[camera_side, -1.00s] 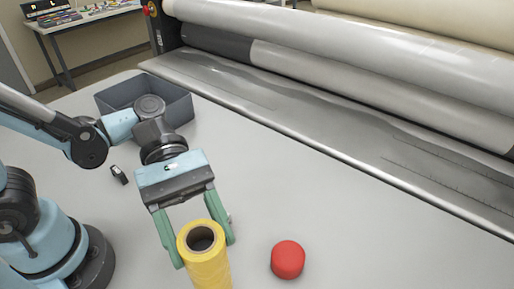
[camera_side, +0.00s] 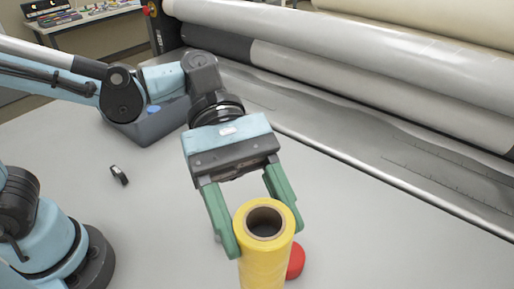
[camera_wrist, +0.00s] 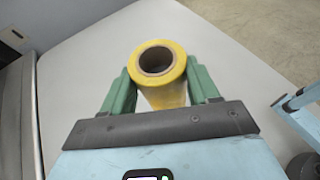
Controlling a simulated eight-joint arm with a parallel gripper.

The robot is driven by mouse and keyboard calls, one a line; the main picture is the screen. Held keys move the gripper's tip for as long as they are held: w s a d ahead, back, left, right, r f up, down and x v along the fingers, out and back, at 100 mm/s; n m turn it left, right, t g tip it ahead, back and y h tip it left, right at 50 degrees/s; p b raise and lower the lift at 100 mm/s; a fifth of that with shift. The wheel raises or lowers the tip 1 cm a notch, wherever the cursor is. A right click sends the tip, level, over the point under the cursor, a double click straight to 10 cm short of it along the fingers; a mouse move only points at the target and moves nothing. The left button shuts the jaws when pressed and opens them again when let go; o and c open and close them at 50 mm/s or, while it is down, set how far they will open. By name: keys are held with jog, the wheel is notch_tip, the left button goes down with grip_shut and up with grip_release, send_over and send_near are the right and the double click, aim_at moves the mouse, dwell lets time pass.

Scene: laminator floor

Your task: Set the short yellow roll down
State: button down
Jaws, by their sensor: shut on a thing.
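The yellow roll (camera_side: 263,262) is upright, with a hollow dark core open at its top. Its lower end is cut off by the bottom edge of the side view, so I cannot tell there whether it touches the table. My gripper (camera_side: 262,212) is shut on the roll, with one green finger on each side of it. In the wrist view the yellow roll (camera_wrist: 165,92) sits between the two green fingers of my gripper (camera_wrist: 161,88), its open top toward the camera.
A red round object (camera_side: 296,260) stands on the grey table (camera_side: 400,235), partly hidden behind the roll. A grey bin (camera_side: 150,124) is at the back left, and a small dark object (camera_side: 119,175) lies nearer. The laminator's rollers (camera_side: 370,85) run along the back. The table at right is clear.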

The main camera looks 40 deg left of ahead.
jog(key=d+m+g, duration=0.1)
jog(key=d+g, duration=0.1)
jog(key=d, duration=1)
jog(key=w+a+f, duration=0.1)
jog(key=w+f, duration=1)
jog(key=shift+w+f+y, duration=0.15)
jog(key=shift+y, duration=0.25)
jog(key=shift+f, duration=0.1)
jog(key=shift+c, duration=1.3)
grip_release()
jog(key=shift+f, duration=0.1)
